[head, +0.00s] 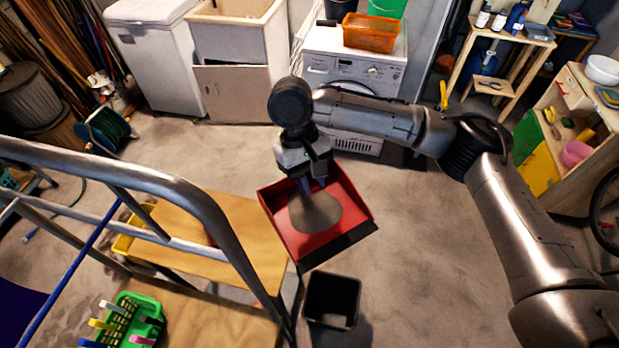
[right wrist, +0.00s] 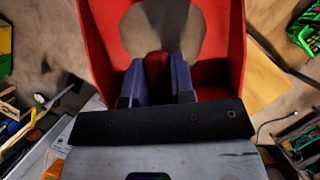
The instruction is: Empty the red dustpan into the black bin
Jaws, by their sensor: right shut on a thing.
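The red dustpan (head: 348,200) is in the middle of the head view, with a round grey-brown pile of dirt (head: 315,213) on it. Its dark front lip points toward the lower right. My right gripper (head: 312,186) is shut on the dustpan at its back end; the right wrist view shows the two fingers (right wrist: 157,80) around a dark red part of it. The dirt (right wrist: 163,28) lies in the pan there too. The black bin (head: 335,288) stands open on the floor, below the dustpan in the head view and apart from it. My left gripper is not in view.
A wooden-topped step ladder (head: 240,225) with metal rails stands left of the bin, close to it. A green basket (head: 135,322) of pegs sits on its lower left. A washing machine (head: 355,65) stands at the back. Floor right of the bin is clear.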

